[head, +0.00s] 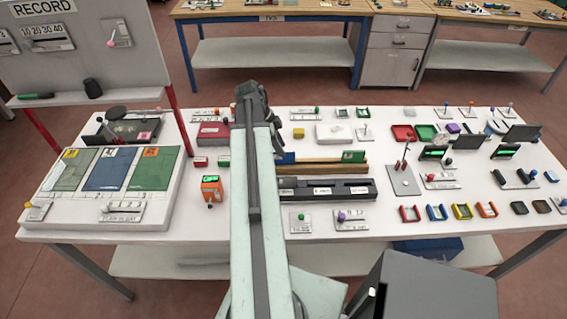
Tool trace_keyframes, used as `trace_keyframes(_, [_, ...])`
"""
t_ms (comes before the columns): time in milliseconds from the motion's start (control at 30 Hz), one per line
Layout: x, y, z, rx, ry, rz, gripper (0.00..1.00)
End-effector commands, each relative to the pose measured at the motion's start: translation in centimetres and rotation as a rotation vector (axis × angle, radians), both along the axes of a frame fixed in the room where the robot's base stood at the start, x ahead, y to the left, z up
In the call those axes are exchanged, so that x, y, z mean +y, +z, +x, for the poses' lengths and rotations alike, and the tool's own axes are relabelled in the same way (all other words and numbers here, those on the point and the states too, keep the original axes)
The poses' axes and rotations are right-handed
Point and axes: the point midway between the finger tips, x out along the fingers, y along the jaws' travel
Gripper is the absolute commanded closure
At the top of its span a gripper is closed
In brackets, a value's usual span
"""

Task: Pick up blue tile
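My arm reaches forward over the middle of the white table, and my dark gripper (252,94) is at its far end, near the table's back edge. Its fingers are too small and dark to tell open from shut, and nothing can be made out in it. A small flat blue piece (551,176), which may be the blue tile, lies at the table's right side, far from my gripper. A blue, open-sided holder (437,212) stands at the front right among similar holders. Another blue piece (286,158) shows just right of my arm, partly hidden by it.
A board with blue and green panels (110,168) stands at the left, below a record board (85,45). A black slotted block (327,190) lies right of my arm. Red (402,132) and green trays are at the back right. Bare tabletop shows between items.

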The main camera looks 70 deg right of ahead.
Motion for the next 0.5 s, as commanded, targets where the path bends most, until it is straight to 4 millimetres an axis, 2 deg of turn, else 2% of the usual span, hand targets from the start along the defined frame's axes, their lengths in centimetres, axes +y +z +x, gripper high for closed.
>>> trace_keyframes(33, [0.0, -1.7, -0.2, 0.000, 0.000, 0.000, 0.67])
trace_keyframes(167, [-0.2, -3.8, -0.8, 0.000, 0.000, -0.001, 0.67])
trace_keyframes(433, [-0.4, -3.6, -1.1, 0.001, 0.000, -0.001, 0.67])
trace_keyframes(467, [-0.4, -3.6, -1.1, 0.001, 0.000, -0.001, 0.73])
trace_keyframes(500, [-0.3, -3.6, -1.1, 0.000, 0.000, -0.001, 0.84])
